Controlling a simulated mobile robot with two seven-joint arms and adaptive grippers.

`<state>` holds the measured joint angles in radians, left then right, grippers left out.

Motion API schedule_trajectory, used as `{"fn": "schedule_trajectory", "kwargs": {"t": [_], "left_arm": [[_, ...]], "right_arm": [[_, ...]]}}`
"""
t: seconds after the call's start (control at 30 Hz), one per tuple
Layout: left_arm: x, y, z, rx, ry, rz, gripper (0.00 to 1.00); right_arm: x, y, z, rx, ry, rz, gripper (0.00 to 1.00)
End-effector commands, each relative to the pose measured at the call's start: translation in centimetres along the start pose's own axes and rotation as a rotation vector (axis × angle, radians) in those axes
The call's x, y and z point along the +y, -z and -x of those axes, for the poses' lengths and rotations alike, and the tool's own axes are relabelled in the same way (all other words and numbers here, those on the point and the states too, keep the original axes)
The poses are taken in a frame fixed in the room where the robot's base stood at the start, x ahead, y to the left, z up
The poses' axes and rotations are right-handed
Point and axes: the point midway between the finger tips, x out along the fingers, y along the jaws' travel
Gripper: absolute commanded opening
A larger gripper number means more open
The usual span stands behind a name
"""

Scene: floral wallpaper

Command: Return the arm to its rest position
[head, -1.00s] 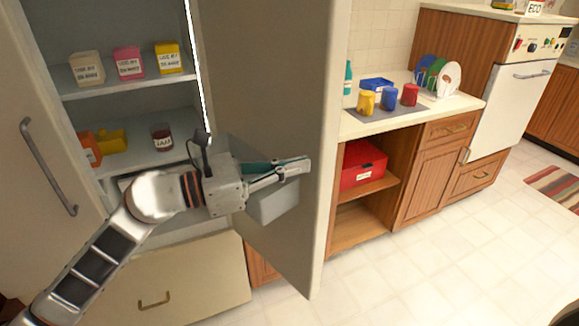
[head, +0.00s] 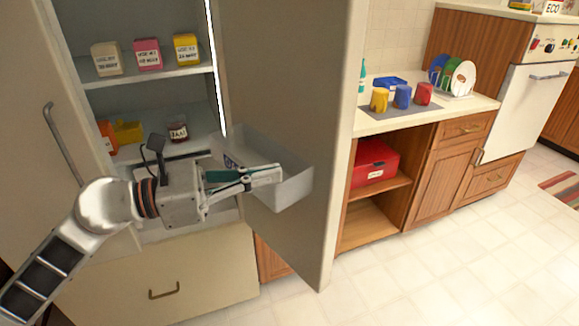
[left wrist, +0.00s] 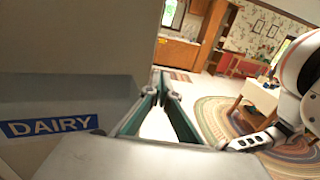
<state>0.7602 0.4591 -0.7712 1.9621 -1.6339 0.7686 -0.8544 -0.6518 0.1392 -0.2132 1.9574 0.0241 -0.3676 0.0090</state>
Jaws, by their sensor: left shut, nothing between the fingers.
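My left gripper (head: 272,174) is shut and empty in the head view, in front of the open fridge. It overlaps a grey door bin (head: 297,188) on the inside of the open fridge door (head: 300,90); I cannot tell whether they touch. In the left wrist view the closed fingertips (left wrist: 165,90) show beside a grey surface with a blue DAIRY label (left wrist: 50,126). My right gripper is not in view.
Fridge shelves (head: 160,77) hold several labelled boxes and a jam jar (head: 178,132). A drawer (head: 165,280) sits below. To the right, a counter (head: 440,112) holds cups and a plate rack. The tiled floor (head: 460,260) is clear.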

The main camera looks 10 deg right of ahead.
Motion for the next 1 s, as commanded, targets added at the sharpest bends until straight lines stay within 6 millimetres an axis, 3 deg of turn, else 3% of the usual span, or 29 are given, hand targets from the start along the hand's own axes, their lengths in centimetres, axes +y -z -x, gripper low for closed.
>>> {"fn": "schedule_trajectory", "kwargs": {"t": [0.13,0.37,0.47,0.67,0.77,0.87,1.0], "left_arm": [[-0.8,0.2,2.1,0.001,-0.001,0.002,0.00],[-1.4,0.1,3.3,-0.023,-0.001,0.042,0.00],[-1.5,0.2,3.5,-0.098,-0.007,0.167,0.00],[0.3,1.8,5.3,-0.375,-0.064,0.649,0.00],[2.1,3.9,7.2,-0.526,-0.115,0.915,0.00],[3.9,7.3,9.6,-0.675,-0.179,1.180,0.00],[5.5,14.3,13.5,-0.890,-0.293,1.547,0.00]], "right_arm": [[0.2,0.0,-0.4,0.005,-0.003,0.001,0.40],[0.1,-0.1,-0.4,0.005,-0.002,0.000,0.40],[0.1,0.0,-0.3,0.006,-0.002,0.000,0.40],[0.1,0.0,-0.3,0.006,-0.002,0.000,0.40],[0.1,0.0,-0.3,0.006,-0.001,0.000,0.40],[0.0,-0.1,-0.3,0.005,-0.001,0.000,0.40],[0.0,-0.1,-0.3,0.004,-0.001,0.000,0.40]]}}
